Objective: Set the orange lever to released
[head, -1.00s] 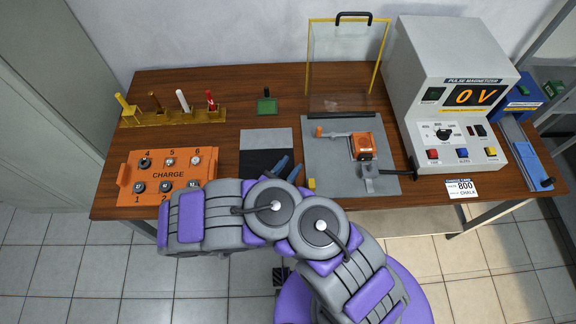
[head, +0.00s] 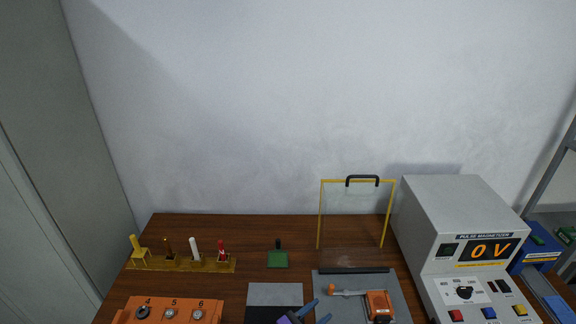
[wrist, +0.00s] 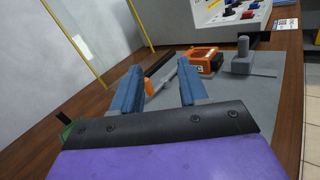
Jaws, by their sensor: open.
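The orange lever (head: 347,292) is a pale bar with an orange knob at its left end. It lies to the left of an orange block (head: 380,305) on a grey plate (head: 402,308). In the wrist view the orange knob (wrist: 149,88) shows between the fingers, beyond them, with the bar running back from it. The orange block (wrist: 203,60) is behind on the right. My gripper (head: 318,311) is open with blue fingers, left of and nearer than the lever. In the wrist view my gripper (wrist: 160,82) is empty. The lever's marked position cannot be read.
A clear yellow-framed shield (head: 352,215) stands behind the plate. A pulse magnetizer (head: 470,250) reading 0 V is at right. A rack (head: 180,264) of coloured pieces and an orange charge tray (head: 130,310) are at left. A green-based switch (head: 278,259) sits at the back.

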